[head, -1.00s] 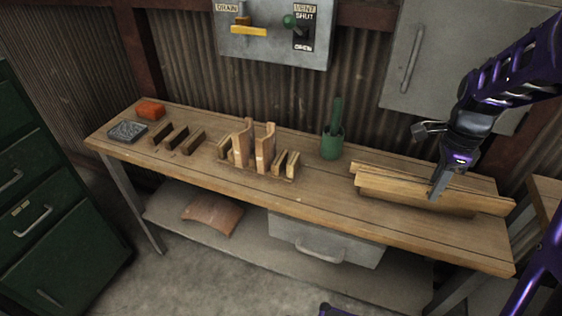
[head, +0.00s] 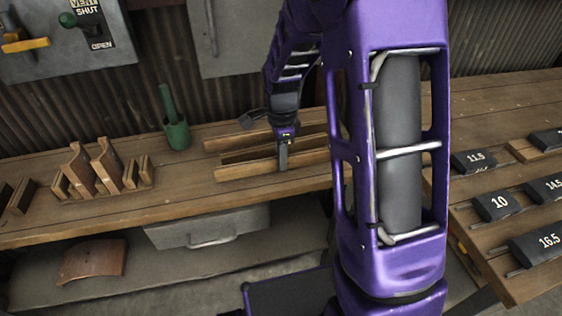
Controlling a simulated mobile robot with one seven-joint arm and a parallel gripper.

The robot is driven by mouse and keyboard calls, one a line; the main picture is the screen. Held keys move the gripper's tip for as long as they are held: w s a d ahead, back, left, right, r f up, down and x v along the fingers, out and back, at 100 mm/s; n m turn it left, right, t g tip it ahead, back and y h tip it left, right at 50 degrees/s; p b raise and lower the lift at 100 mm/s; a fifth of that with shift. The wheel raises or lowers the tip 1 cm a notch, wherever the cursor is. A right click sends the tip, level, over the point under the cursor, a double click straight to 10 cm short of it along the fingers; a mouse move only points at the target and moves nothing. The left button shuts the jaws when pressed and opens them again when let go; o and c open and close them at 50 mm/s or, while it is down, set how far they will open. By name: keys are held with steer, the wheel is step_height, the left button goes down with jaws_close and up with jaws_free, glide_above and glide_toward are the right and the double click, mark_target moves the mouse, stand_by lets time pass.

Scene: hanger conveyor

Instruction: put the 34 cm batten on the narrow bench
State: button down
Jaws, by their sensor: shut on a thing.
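Several light wooden battens lie roughly parallel on the wooden bench (head: 190,195) along the corrugated wall. My gripper (head: 283,164) points down and its jaws are shut on the front batten (head: 242,171), near the middle of its visible length. A middle batten (head: 245,156) and a back batten (head: 222,144) lie just behind it. No length mark shows on the battens, and my arm hides their right ends. I cannot tell whether the held batten touches the bench top.
A green pot (head: 178,135) and upright wooden forms (head: 100,165) stand left of the battens. A second bench (head: 480,262) at right carries dark blocks marked 10, 11.5, 14.5 and 16.5. My purple arm hides the area between the benches.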

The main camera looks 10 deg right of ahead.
steer(key=shift+f, duration=0.55)
steer(key=shift+f, duration=0.2)
steer(key=c, duration=0.8)
jaws_free()
steer(key=shift+o, duration=0.2)
steer(key=shift+r, duration=0.1)
step_height(320, 180, up, 12)
steer(key=p, duration=0.2)
steer(key=shift+r, duration=0.1)
